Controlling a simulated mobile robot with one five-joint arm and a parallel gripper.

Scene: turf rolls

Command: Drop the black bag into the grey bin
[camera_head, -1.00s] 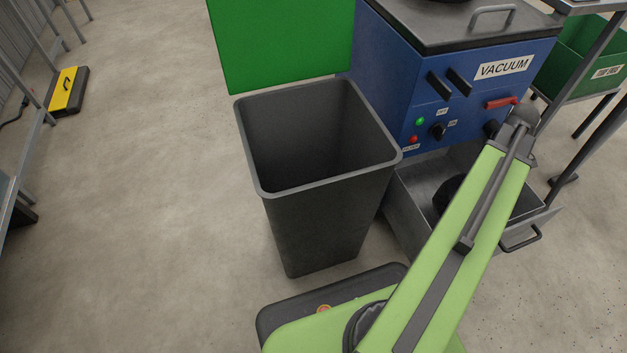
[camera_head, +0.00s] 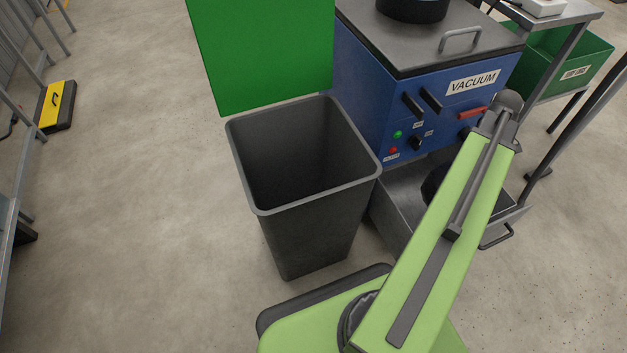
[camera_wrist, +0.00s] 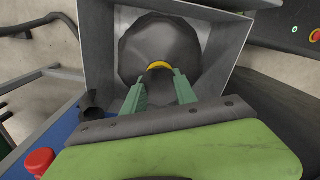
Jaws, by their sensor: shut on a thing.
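The black bag (camera_wrist: 160,45) fills much of the wrist view and sits inside a grey metal drawer (camera_wrist: 220,60). A yellow band (camera_wrist: 160,66) shows at its near end. My gripper (camera_wrist: 160,80) is shut on the bag at this band, with a green finger on each side. In the head view the bag (camera_head: 432,186) shows only as a dark edge in the drawer (camera_head: 400,205), mostly hidden behind my arm. The grey bin (camera_head: 262,212) stands upright with an open top, left of the drawer. Its visible inside looks empty.
The blue vacuum machine (camera_head: 365,100) stands behind the drawer. A green panel (camera_head: 265,50) rises behind the bin. A green crate (camera_head: 575,65) sits on a rack at the right. A yellow and black case (camera_head: 57,105) lies far left. The floor left of the bin is clear.

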